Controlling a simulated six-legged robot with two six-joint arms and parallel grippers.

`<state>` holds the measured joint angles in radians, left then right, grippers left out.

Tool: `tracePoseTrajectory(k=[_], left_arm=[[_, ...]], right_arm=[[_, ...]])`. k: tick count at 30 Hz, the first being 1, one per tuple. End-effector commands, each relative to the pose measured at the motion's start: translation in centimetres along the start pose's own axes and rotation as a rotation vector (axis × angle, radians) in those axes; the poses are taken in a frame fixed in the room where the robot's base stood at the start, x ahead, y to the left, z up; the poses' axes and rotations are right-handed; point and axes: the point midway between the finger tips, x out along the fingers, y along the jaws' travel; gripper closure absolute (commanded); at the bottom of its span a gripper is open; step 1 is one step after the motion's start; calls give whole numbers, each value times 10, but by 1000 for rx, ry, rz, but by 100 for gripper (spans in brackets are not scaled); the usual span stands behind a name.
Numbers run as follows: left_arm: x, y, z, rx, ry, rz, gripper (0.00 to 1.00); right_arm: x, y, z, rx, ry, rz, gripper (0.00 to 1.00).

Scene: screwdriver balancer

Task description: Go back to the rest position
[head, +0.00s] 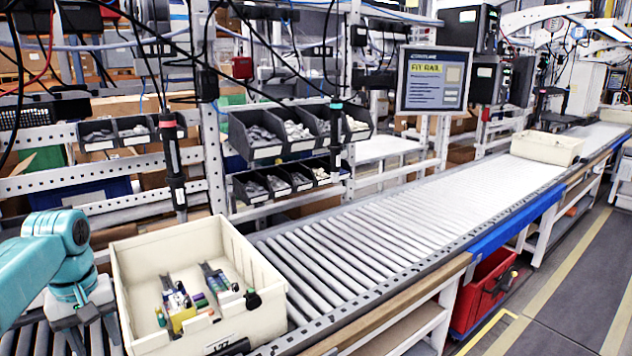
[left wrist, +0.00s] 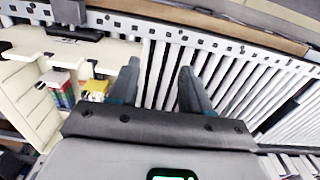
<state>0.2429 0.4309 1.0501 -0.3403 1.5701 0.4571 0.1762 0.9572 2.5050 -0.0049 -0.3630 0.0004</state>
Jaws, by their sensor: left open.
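My left arm (head: 45,260) comes in from the left in the head view, with its gripper low beside the cream bin. In the left wrist view my left gripper (left wrist: 157,82) is open, its two dark fingers apart with nothing between them. Conveyor rollers show beyond the fingers. Two dark screwdrivers hang upright from cables in the head view: one with a red band (head: 172,160) at left, one with a teal band (head: 335,135) near the middle. Both are apart from my gripper. My right gripper is not in view.
The cream bin (head: 190,235) holding small parts stands on the roller conveyor (head: 400,225) right of my left gripper. Another cream bin (head: 546,147) sits farther along. Grey parts trays (head: 262,145) and a sign screen (head: 433,80) stand behind. The rollers between the bins are clear.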

Motion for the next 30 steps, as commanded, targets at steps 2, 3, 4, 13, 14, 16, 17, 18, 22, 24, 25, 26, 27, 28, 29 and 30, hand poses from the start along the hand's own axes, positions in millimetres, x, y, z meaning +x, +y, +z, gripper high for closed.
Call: tracePoseTrajectory(k=[2,3,4,13,14,16,17,18,22,24,25,26,27,28,29,30], left_arm=[[17,10,-1,28,-10,4,52],[27,17,-2,48,-12,11,52],[35,22,-2,62,-13,16,52],[124,72,11,209,-32,81,52],[135,78,15,225,-36,91,52],[164,91,27,266,-46,115,52],[178,97,34,284,-52,126,52],[198,105,45,310,-61,144,52],[276,129,105,400,-94,217,52],[316,135,149,440,-111,259,52],[330,136,169,453,-116,275,52],[344,135,190,465,-121,289,52],[359,132,216,478,-127,305,52],[368,128,236,488,-130,314,52],[376,124,254,494,-131,322,52],[383,117,276,504,-132,328,52]], right_arm=[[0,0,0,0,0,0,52],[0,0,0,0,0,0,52],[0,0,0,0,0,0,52],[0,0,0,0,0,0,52],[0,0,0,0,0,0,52],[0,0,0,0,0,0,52],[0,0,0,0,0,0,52],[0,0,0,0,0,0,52],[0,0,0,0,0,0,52],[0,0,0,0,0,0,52],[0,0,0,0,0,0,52],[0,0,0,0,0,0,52],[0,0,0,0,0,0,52],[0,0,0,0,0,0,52],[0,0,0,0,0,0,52],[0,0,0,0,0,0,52]])
